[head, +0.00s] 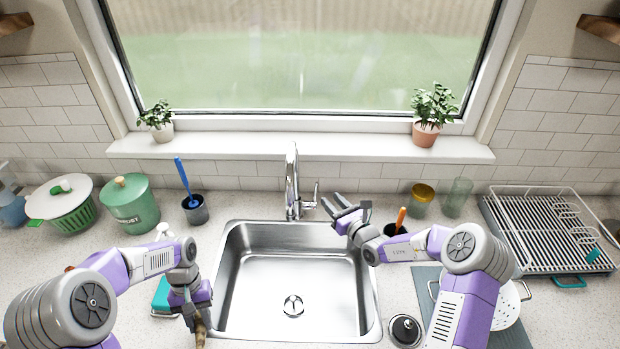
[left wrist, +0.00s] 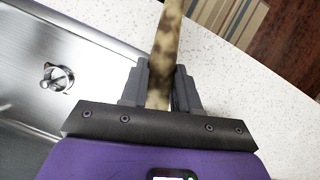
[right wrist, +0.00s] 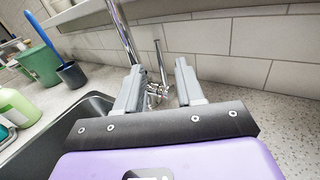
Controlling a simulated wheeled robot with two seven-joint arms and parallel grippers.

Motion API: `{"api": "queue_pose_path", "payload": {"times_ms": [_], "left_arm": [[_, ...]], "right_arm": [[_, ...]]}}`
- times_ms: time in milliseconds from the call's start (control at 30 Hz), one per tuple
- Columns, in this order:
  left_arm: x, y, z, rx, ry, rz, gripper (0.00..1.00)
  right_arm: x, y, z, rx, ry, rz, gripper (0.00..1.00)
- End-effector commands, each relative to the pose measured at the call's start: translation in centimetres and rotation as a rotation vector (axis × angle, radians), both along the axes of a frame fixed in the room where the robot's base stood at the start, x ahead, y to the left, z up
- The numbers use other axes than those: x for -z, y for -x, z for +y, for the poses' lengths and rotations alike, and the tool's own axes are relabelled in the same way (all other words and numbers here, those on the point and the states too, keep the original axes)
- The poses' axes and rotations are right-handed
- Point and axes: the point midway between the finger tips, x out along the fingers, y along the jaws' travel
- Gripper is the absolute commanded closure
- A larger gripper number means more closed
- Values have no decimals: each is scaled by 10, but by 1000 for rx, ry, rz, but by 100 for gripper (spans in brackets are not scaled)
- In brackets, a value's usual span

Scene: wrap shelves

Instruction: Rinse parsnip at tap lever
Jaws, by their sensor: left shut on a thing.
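The parsnip (left wrist: 166,52), brownish with dark blotches, is between the fingers of my left gripper (left wrist: 160,88), which is shut on it. In the head view the parsnip (head: 200,335) hangs below my left gripper (head: 190,315), at the left front edge of the sink. The tap (head: 292,180) stands behind the sink, with its lever (head: 313,198) on its right side. My right gripper (head: 343,209) is open and empty, just right of the lever. In the right wrist view the lever (right wrist: 160,62) shows between the open fingers (right wrist: 158,85). No running water shows.
The steel sink (head: 240,232) is empty. A brush cup (head: 196,212) and green compost bin (head: 130,205) stand left of it. A cup with an orange handle (head: 397,229) is close to my right gripper. A dish rack (head: 545,230), colander (head: 507,305) and drain plug (head: 405,330) are on the right.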

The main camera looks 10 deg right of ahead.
Motion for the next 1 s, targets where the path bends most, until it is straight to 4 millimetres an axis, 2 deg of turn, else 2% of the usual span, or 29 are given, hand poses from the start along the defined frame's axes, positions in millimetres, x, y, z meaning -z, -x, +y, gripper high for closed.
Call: {"api": "queue_pose_path", "payload": {"times_ms": [400,600,800,1000], "left_arm": [[1,0,0,0,0,0,100],[2,0,0,0,0,0,100],[2,0,0,0,0,0,100],[2,0,0,0,0,0,100]], "right_arm": [[0,-66,23,-4,0,0,62],[0,-91,31,-4,0,0,62],[0,-104,35,-3,0,1,62],[1,-108,36,-4,1,3,62]]}}
